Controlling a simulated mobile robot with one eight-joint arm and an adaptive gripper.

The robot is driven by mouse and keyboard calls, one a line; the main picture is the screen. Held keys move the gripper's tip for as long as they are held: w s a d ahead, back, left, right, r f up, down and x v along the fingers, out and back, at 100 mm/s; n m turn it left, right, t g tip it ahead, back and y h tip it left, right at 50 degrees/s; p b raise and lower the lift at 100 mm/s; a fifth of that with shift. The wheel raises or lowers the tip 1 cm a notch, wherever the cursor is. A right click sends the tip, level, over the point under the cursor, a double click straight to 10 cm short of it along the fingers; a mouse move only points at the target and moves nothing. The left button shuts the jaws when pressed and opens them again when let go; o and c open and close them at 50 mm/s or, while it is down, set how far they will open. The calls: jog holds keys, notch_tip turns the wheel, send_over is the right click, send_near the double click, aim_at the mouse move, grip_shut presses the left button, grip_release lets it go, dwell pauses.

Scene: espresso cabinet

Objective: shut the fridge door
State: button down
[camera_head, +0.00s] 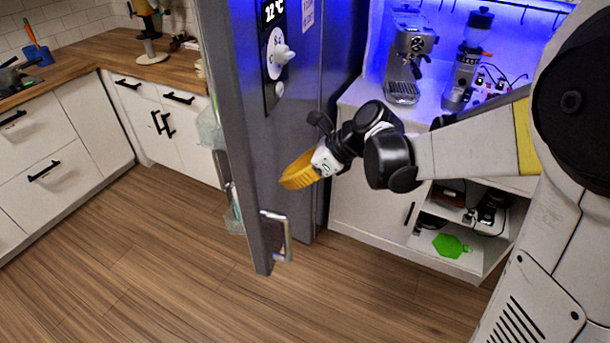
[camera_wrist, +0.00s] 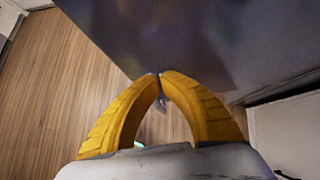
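The grey fridge door (camera_head: 245,120) stands open in the head view, swung out toward me, with its outer face on the right. A temperature display and a knob are on that face. The door handle (camera_head: 288,238) is low near its front edge. Clear door shelves show on the left, inner side. My gripper (camera_head: 284,183) has yellow fingers and is beside the outer face, above the handle. In the wrist view, its fingertips (camera_wrist: 160,76) meet, with nothing seen held between them. The grey door panel (camera_wrist: 215,35) fills the upper right there. Whether the fingers touch it I cannot tell.
A white counter cabinet (camera_head: 365,195) with an espresso machine (camera_head: 408,60) and a grinder (camera_head: 470,60) stands to the right. Its open shelf holds a green item (camera_head: 450,246). White drawers (camera_head: 50,175) line the left. The wooden floor (camera_head: 130,260) at front left is clear.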

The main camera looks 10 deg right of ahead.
jog(key=shift+w+a, duration=0.3)
jog(key=shift+a, duration=0.35)
jog(key=shift+w+a, duration=0.25)
jog(key=shift+a, duration=0.35)
jog(key=shift+a, duration=0.1)
